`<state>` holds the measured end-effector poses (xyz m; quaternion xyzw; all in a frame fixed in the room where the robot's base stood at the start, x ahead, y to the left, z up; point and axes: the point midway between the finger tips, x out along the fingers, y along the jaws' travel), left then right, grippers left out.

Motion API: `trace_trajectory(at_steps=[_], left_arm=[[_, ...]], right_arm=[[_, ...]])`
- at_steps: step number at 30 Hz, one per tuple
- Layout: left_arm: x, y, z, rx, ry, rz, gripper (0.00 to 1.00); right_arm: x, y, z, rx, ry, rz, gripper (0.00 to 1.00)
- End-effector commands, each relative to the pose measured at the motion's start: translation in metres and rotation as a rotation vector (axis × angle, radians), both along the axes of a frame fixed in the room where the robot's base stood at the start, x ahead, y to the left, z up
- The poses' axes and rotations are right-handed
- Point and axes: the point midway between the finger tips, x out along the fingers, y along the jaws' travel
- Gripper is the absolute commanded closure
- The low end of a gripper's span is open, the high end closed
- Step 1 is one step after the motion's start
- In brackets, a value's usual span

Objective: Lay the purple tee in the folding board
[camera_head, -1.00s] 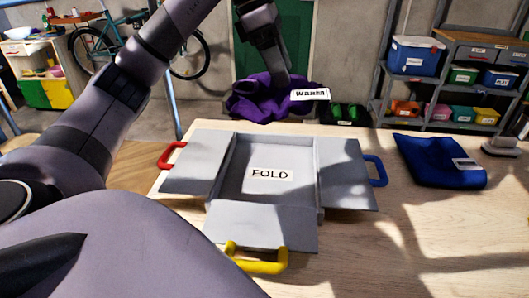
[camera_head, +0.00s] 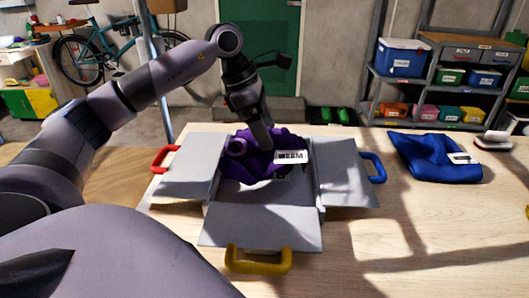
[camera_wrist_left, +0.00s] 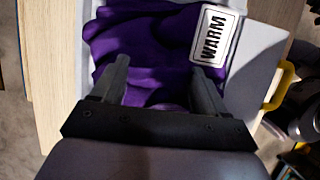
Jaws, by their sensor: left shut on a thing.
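The purple tee (camera_head: 245,160) is a crumpled bundle with a white label. It is over the middle panel of the grey folding board (camera_head: 265,205), toward its far end; I cannot tell whether it rests on the panel. My left gripper (camera_head: 266,146) points down and is shut on the tee. In the left wrist view the purple cloth (camera_wrist_left: 150,50) lies between and beyond the fingers, with the label reading WARM. The board's side flaps and front flap are spread out, and the tee hides its FOLD label. My right gripper is not in view.
The board has a red handle (camera_head: 165,159) at left, a blue handle (camera_head: 377,167) at right and a yellow handle (camera_head: 258,262) in front. A folded blue cloth (camera_head: 433,158) lies on the table to the right.

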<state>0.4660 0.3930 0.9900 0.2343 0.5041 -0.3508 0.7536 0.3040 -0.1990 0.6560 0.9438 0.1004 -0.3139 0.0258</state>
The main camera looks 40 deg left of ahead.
Motion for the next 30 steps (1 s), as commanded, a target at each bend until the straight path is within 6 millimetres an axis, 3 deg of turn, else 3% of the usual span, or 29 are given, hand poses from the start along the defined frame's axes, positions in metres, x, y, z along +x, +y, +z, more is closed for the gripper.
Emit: trace_trajectory(at_steps=[13,26,27,29,30], left_arm=[[0.000,0.000,-0.052,0.000,0.000,0.000,0.87],[0.000,0.000,-0.060,-0.001,-0.002,0.000,0.87],[0.000,0.000,-0.060,0.000,-0.001,0.000,0.20],[0.000,0.000,-0.059,0.000,-0.001,0.000,0.01],[0.000,0.000,-0.059,0.000,-0.001,0.000,0.01]], right_arm=[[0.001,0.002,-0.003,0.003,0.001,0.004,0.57],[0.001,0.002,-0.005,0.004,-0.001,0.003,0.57],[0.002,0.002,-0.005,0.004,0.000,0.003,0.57],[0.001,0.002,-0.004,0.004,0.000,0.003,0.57],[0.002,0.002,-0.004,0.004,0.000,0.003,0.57]])
